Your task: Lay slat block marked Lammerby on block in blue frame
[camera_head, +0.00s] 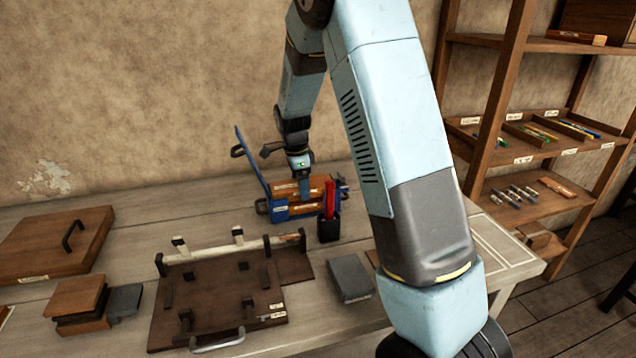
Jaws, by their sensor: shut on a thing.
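The blue frame (254,166) stands at the back of the table, with a tall blue bar at its left end. A brown wooden block (303,208) with a pale label lies in it. My gripper (304,184) points down over the frame and is shut on a slat block (286,190), a second brown piece with a pale label. The slat block is right above the lower block; I cannot tell whether they touch. The fingertips are partly hidden against the wood, and the labels are too small to read.
A dark wooden fixture (215,295) with upright posts fills the table's front middle. A grey block (349,278), stacked blocks (78,300) and a handled board (50,245) lie around it. Shelves (530,110) stand right.

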